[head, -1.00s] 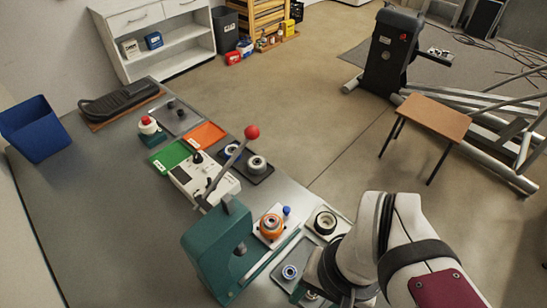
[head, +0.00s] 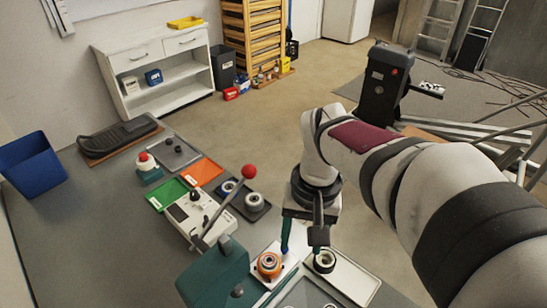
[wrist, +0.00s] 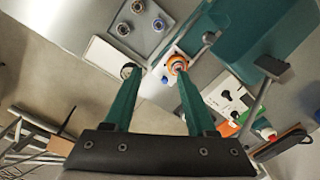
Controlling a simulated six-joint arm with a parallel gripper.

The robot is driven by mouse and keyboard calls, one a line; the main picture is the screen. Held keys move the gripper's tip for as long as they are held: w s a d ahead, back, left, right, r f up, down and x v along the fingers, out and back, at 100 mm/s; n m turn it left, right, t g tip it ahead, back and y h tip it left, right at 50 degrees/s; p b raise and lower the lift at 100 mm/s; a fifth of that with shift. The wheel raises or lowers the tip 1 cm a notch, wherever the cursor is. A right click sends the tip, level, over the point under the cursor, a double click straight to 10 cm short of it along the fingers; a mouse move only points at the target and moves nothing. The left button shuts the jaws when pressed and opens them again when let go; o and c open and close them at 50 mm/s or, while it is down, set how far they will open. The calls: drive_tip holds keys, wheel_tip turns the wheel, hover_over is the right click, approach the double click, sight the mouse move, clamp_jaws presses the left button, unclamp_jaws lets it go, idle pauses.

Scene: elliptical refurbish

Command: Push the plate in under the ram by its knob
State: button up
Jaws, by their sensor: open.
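The white plate (head: 284,266) lies on the bench beside the teal press (head: 215,272), carrying an orange ring part (head: 269,265). Its blue knob (wrist: 164,80) shows small in the wrist view, between my fingers; in the head view a finger largely covers it. The ram (head: 237,291) is partly visible beside the press head, and the plate is outside it, on its right. My gripper (head: 303,248) is open and points down over the knob side of the plate. In the wrist view, one fingertip appears close to the orange part (wrist: 177,64). Contact cannot be told.
A black-and-white ring (head: 324,261) sits on a white tray (head: 352,278) close to my other finger. A grey tray (head: 305,296) with rings lies in front. The press lever with its red ball (head: 249,171) rises behind the plate. Open floor lies beyond the bench.

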drive_tip(key=w+a+f+n, duration=0.2)
drive_tip(key=w+f, duration=0.2)
drive_tip(key=w, duration=0.7)
drive_tip(key=shift+h, duration=0.4)
drive_tip(key=f, duration=1.5)
drive_tip(key=shift+d+f, duration=0.25)
drive_tip(key=shift+f, duration=0.1)
drive_tip(key=shift+c, duration=0.4)
clamp_jaws()
